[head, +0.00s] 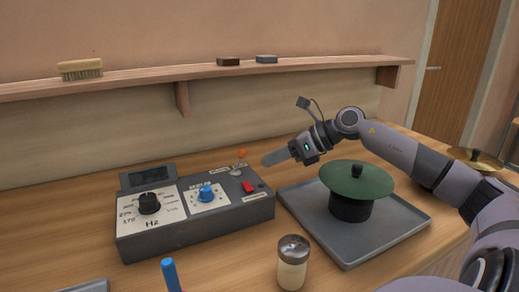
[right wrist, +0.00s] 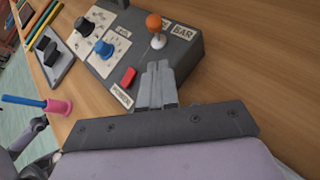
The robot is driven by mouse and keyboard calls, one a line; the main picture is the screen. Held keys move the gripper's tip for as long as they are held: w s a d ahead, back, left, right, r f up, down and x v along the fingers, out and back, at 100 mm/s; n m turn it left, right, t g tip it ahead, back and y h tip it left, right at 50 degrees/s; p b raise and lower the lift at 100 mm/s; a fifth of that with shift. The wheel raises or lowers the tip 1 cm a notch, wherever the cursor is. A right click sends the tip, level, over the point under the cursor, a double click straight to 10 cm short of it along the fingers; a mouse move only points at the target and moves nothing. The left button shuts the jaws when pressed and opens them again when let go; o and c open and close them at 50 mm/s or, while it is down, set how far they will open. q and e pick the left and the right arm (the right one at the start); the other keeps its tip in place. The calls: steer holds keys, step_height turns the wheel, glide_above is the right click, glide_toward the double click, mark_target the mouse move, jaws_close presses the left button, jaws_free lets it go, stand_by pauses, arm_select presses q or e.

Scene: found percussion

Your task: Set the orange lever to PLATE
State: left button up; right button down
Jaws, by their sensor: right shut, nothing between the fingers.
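The orange lever (head: 241,153) has a round orange knob on a pale stem, at the back right of the grey control box (head: 195,238). In the right wrist view the orange lever (right wrist: 154,22) stands beside a label reading BAR (right wrist: 183,32). Another label behind the knob is partly hidden, and I cannot read PLATE anywhere. My right gripper (head: 267,160) is shut and empty, just right of the lever and apart from it. In the right wrist view its fingertips (right wrist: 157,70) point toward the lever's base. My left gripper is not in view.
The box also has a black knob (head: 149,203), blue knob (head: 206,194) and red switch (head: 249,187). A shaker (head: 292,262) stands in front. A shelf (head: 140,82) runs behind.

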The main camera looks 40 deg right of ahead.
mark_target(244, 156)
steer(key=shift+w+a+r+p, duration=0.15)
steer(key=shift+w+a+p, duration=0.15)
steer(key=shift+w, duration=0.25)
steer(key=shift+w+a+r+p, duration=0.25)
steer(key=shift+w+p, duration=0.15)
steer(key=shift+w, duration=0.15)
steer(key=shift+w+a+r+p, duration=0.1)
steer(key=shift+w+a+p, duration=0.2)
steer(key=shift+w, duration=0.25)
steer(key=shift+w+a+r+p, duration=0.15)
steer(key=shift+r+p, duration=0.1)
steer(key=shift+p, duration=0.45)
steer(key=shift+a+r+n+g+h+p, duration=0.2)
steer(key=shift+n+g+h+p, duration=0.15)
steer(key=shift+h+p, duration=0.25)
